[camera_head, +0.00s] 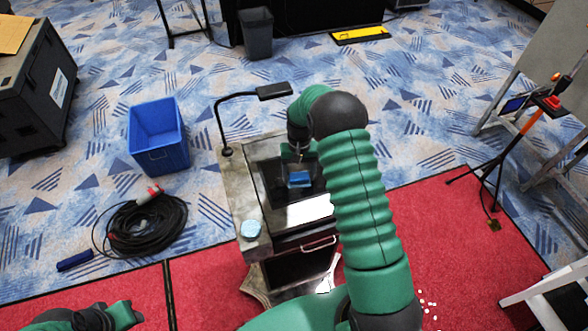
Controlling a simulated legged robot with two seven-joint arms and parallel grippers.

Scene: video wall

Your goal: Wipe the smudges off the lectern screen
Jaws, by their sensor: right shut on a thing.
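The lectern (239,192) stands in the middle with a dark, tilted screen (269,180). A bright white patch (310,211) shows on its lower part; I cannot tell if it is glare or paper. My right gripper (298,163) is over the screen, shut on a small blue cloth or sponge (299,179). The blue piece appears at or just above the screen; contact is unclear. My right arm covers the lectern's right side. No smudges can be made out at this size. Part of my left arm shows at the lower left; its gripper is not visible.
A gooseneck lamp (233,99) rises from the lectern's back left. A pale blue object (251,229) sits on its front left ledge. A blue bin (158,138) and coiled cable (147,225) lie left. A tripod stand (496,165) is at right.

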